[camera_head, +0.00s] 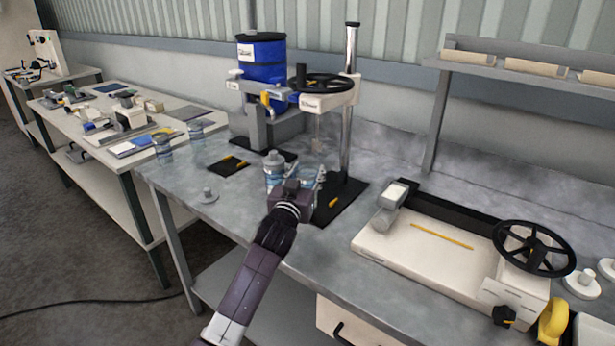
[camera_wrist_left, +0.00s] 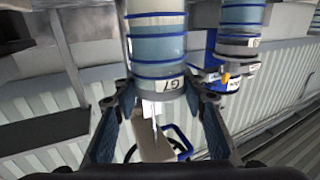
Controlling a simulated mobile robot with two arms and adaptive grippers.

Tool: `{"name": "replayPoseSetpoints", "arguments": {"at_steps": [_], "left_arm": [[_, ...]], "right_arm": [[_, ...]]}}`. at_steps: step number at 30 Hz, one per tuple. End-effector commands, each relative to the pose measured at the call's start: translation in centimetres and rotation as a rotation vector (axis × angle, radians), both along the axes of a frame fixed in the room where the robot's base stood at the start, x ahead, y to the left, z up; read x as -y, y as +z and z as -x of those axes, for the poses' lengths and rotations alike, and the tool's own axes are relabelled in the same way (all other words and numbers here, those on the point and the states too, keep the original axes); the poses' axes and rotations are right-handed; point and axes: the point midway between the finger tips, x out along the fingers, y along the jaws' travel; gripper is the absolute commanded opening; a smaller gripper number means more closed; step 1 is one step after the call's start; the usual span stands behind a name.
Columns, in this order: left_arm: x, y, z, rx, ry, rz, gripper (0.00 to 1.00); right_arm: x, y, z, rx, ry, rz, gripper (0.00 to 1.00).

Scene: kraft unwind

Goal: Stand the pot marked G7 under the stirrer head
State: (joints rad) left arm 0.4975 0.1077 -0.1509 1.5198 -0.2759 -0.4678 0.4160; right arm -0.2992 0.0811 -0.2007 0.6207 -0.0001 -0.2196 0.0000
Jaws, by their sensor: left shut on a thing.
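The clear, blue-banded pot marked G7 (camera_wrist_left: 158,50) is between the fingers of my left gripper (camera_wrist_left: 160,112), its label facing the wrist camera. In the head view, my left gripper (camera_head: 308,186) is shut on this pot (camera_head: 309,176), which looks upright. It is by the left side of the stirrer's black base (camera_head: 345,192); whether it touches the base I cannot tell. The stirrer head (camera_head: 328,97), with a dark handwheel, sits on a chrome column, its shaft and paddle (camera_head: 318,145) hanging behind and above the pot. My right gripper is out of view.
A second pot with a grey lid (camera_head: 273,166) stands just left of my gripper. A loose lid (camera_head: 207,195), a dark mat (camera_head: 228,167) and a blue drum dispenser (camera_head: 262,65) are further left. Two clear pots (camera_head: 163,149) stand at the left. A white handwheel machine (camera_head: 440,245) is right.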

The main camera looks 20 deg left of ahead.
Motion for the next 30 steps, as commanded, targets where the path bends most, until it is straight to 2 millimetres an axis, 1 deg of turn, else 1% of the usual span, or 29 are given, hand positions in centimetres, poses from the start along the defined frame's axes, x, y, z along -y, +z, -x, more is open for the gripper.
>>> {"name": "replayPoseSetpoints", "arguments": {"at_steps": [1,3,11,15,16,18,20,21,27,30], "left_arm": [[0.0,-0.7,0.0,-0.002,0.000,0.000,0.00],[0.0,-1.3,0.0,0.000,0.000,0.000,0.00],[0.0,-1.5,0.0,0.002,0.000,0.000,0.00],[0.0,-2.0,0.0,0.001,0.000,0.000,0.00],[0.0,-1.9,0.0,0.000,0.001,0.000,0.41],[0.0,-1.9,0.0,0.000,0.001,0.000,0.49],[0.0,-1.9,0.0,0.000,0.000,0.000,0.55],[0.0,-1.9,0.0,0.000,0.000,0.000,0.56],[0.0,-1.9,0.0,0.000,0.000,0.000,0.56],[0.0,-1.5,0.0,0.001,0.000,-0.001,0.56]], "right_arm": [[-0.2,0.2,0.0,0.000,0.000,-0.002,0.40],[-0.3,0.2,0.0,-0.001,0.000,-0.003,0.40],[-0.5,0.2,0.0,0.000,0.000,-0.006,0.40],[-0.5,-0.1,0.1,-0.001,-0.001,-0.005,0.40],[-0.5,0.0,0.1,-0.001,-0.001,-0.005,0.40],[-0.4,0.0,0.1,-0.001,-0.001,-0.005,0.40],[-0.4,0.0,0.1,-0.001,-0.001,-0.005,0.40],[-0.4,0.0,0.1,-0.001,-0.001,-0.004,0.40],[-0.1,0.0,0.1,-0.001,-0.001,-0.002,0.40],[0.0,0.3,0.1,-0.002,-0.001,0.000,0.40]]}}
